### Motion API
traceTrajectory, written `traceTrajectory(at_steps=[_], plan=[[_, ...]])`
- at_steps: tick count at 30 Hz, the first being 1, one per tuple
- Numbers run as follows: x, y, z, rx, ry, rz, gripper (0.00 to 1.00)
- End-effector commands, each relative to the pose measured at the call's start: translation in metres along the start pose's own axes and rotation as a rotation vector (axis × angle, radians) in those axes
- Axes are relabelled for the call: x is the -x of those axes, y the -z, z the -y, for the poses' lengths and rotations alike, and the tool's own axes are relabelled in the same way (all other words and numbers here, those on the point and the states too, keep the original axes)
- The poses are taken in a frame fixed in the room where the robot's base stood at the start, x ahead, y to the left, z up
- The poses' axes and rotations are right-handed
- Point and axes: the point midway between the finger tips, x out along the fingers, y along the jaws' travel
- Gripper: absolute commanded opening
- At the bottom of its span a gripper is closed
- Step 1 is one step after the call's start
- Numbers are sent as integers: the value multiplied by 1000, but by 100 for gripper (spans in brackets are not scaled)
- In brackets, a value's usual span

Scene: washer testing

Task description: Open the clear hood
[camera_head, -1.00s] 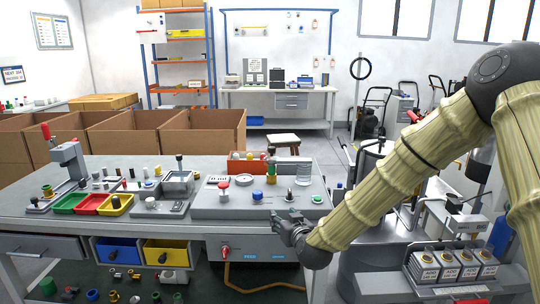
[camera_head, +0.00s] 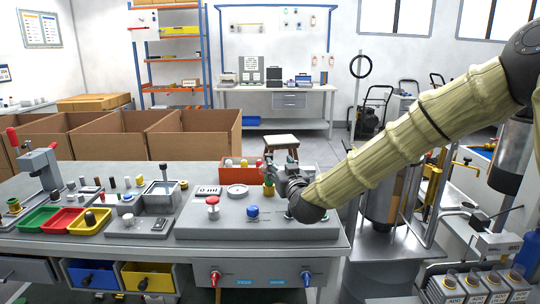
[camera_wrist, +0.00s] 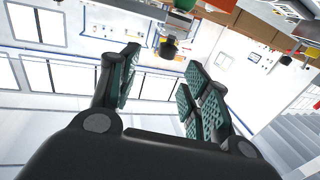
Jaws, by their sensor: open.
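The test panel (camera_head: 235,229) is the grey bench unit with a red knob (camera_head: 212,200) and a blue button (camera_head: 252,210). My gripper (camera_head: 279,160) is over the back right of this panel, at the end of my arm reaching in from the right. In the wrist view my gripper (camera_wrist: 163,58) is open, its green-padded fingers apart and nothing clasped between them. The clear hood stands at the panel's back right in the earlier head view; now my gripper and wrist cover that spot, and I cannot make the hood out. Contact cannot be told.
Red, green and yellow trays (camera_head: 67,220) and small fittings lie on the bench left of the panel. Cardboard boxes (camera_head: 110,143) stand behind the bench. A metal cylinder machine (camera_head: 385,200) is close on the right. A stool (camera_head: 281,142) stands behind.

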Motion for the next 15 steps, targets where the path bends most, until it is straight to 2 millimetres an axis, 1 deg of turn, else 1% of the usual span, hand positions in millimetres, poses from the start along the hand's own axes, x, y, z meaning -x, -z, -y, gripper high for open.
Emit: traceTrajectory(at_steps=[1, 4, 9, 15], plan=[[-7, -1, 4, 0, 4, 0, 47], [-24, -1, 8, 0, 9, 0, 47], [-52, -2, 9, 0, 10, 1, 47], [-80, -1, 9, 0, 10, 1, 47]])
